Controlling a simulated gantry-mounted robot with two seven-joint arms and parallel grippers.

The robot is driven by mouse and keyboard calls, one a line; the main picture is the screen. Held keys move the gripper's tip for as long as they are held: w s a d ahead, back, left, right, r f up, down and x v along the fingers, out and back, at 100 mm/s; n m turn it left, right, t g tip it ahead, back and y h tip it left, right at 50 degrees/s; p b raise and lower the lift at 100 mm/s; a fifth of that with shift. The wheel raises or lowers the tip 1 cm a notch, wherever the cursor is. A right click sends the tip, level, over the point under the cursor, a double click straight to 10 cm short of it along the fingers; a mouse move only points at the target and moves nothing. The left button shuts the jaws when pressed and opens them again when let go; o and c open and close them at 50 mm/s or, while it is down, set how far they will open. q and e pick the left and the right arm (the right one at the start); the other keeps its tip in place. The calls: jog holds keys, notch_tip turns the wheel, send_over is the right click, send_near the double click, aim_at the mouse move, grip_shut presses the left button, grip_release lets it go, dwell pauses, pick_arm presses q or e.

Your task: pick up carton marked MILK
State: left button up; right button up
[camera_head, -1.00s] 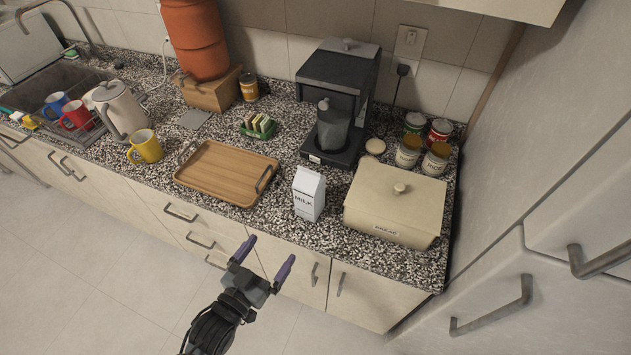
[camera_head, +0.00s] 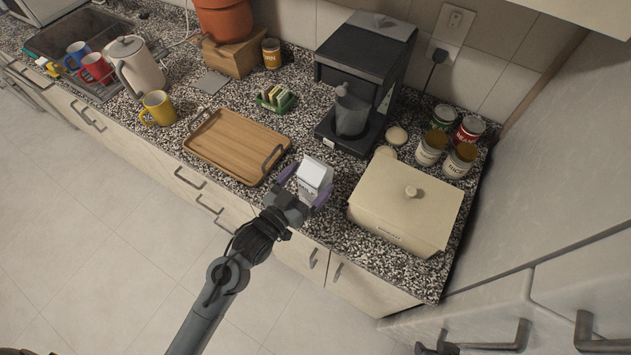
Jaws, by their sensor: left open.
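The white milk carton (camera_head: 315,174) stands upright on the speckled counter, between the wooden tray and the cream bread box. My left gripper (camera_head: 304,184) reaches in from the front, with its purple fingers open on either side of the carton. One finger is at the carton's left and the other at its right. I cannot tell whether either finger touches it. The gripper's body hides the lower front of the carton and most of its lettering.
The wooden tray (camera_head: 232,147) lies close left of the gripper, and the bread box (camera_head: 408,208) close right. The coffee machine (camera_head: 362,75) stands behind the carton. Several cans and jars (camera_head: 460,160) are at the back right. A yellow mug (camera_head: 158,108) stands left of the tray.

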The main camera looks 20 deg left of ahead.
pick_arm(q)
jog(key=shift+r+x, duration=0.15)
jog(key=shift+x, duration=1.15)
jog(key=shift+r+x, duration=0.15)
jog(key=shift+x, duration=1.1)
jog(key=shift+a, duration=0.1)
grip_shut()
jog(key=shift+r, duration=0.1)
